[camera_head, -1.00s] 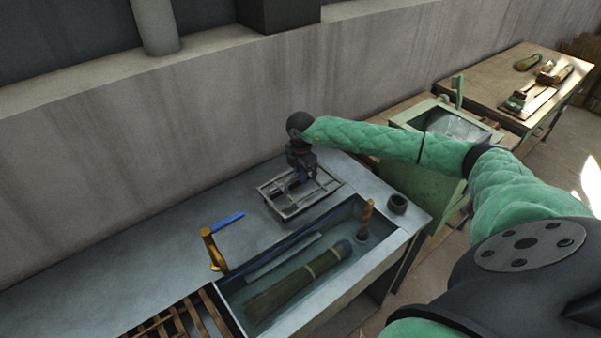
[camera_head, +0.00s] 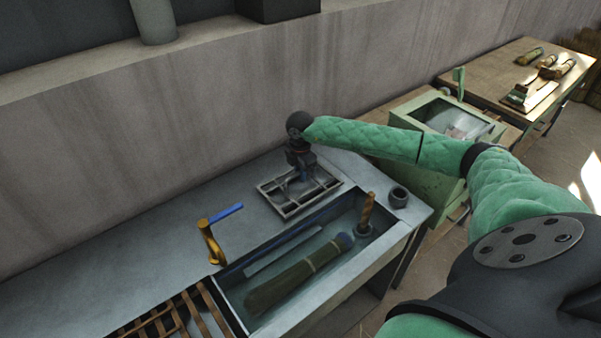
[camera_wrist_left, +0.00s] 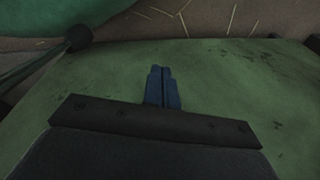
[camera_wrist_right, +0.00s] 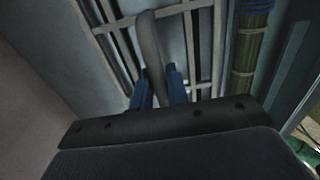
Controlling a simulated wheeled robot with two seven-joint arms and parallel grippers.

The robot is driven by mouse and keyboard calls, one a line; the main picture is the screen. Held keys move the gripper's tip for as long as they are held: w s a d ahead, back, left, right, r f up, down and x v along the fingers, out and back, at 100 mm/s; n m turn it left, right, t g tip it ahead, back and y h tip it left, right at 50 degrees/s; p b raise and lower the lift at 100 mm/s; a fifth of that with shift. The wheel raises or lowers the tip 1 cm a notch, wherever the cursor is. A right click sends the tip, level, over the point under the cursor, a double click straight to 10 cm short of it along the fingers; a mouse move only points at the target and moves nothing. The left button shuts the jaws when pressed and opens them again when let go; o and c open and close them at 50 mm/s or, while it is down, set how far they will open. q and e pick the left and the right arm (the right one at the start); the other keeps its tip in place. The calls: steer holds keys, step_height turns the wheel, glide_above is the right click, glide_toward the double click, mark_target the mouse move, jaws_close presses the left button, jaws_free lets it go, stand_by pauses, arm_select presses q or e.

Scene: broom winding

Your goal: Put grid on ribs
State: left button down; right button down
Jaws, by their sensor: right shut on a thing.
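The grid (camera_head: 275,192) is a grey metal rack of thin bars, seen over the bench top just behind the trough. My right gripper (camera_head: 304,176) is shut on its curved upright handle, which passes between the blue fingertips in the right wrist view (camera_wrist_right: 160,90). I cannot tell whether the grid touches the bench. The ribs appear to be the brown slats (camera_head: 183,317) across the trough's left end, well left of the grid. My left gripper (camera_wrist_left: 163,82) has its blue fingers together and empty above a green surface in the left wrist view; it is out of the head view.
The open trough (camera_head: 340,292) holds a broom-like bundle (camera_head: 285,285) and an upright twisted wooden stick (camera_head: 367,210). A yellow tap (camera_head: 210,243) with a blue lever stands between grid and slats. A dark ring (camera_head: 399,196) sits at the right corner. The back left bench is clear.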

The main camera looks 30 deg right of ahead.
steer(key=c, duration=1.3)
jaws_free()
steer(key=shift+r, duration=0.15)
step_height(320, 180, up, 8)
steer(key=p, duration=0.2)
steer(key=shift+p, duration=0.4)
arm_select(q)
steer(key=s+a+p, duration=0.2)
steer(key=s, duration=0.3)
steer(key=shift+s+a+f, duration=0.15)
steer(key=shift+s+a, duration=0.1)
steer(key=shift+s, duration=0.15)
arm_select(e)
step_height(320, 180, up, 7)
steer(key=shift+f, duration=0.2)
